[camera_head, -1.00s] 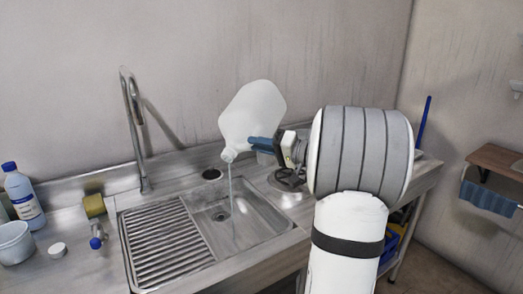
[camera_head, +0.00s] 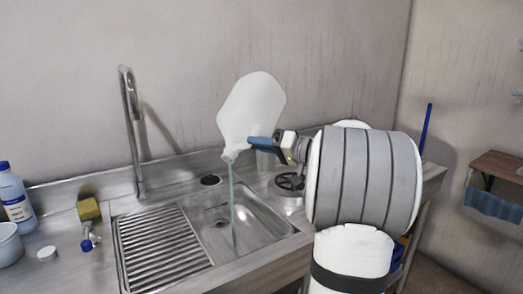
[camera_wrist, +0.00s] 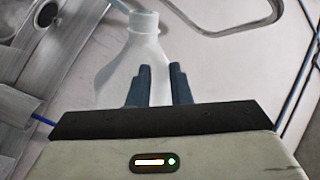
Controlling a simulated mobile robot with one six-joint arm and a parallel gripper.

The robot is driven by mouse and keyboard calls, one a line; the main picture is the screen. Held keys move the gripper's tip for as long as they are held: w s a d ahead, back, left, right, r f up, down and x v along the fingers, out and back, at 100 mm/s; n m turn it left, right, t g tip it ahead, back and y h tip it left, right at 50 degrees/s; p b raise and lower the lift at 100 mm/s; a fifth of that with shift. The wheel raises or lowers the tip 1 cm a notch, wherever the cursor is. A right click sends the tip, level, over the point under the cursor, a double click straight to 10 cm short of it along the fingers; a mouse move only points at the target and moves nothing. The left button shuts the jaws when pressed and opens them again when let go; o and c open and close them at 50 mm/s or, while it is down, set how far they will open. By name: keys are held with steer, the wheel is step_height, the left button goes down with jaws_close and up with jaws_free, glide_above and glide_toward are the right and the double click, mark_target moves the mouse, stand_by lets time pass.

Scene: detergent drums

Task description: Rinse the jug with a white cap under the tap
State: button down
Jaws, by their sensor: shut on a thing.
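A whitish translucent jug (camera_head: 252,106) is tipped mouth-down above the sink basin (camera_head: 262,215). A stream of bluish-grey liquid (camera_head: 233,205) runs from its mouth into the basin. My gripper (camera_head: 264,144) is shut on the jug near its neck, from the right. In the wrist view the fingers (camera_wrist: 160,84) stand against the jug (camera_wrist: 128,62). No cap shows on its mouth. A small white cap (camera_head: 47,253) lies on the counter at the left. The tall tap (camera_head: 131,125) stands behind the sink, left of the jug; no water runs from it.
A ribbed drainboard (camera_head: 160,245) lies left of the basin. A blue-capped bottle (camera_head: 15,197), a white tub (camera_head: 9,244), a yellow sponge (camera_head: 88,209) and a small blue-handled valve (camera_head: 88,240) are at the left. A round dark-topped item (camera_head: 290,183) stands right of the basin.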

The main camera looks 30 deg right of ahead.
steer(key=shift+f+n+b, duration=0.15)
steer(key=shift+n+b, duration=1.45)
steer(key=shift+b, duration=2.25)
steer(key=shift+n+b, duration=0.3)
steer(key=shift+b, duration=0.25)
steer(key=shift+n+b, duration=1.2)
steer(key=shift+b, duration=1.2)
steer(key=shift+r, duration=0.2)
stand_by(0.3)
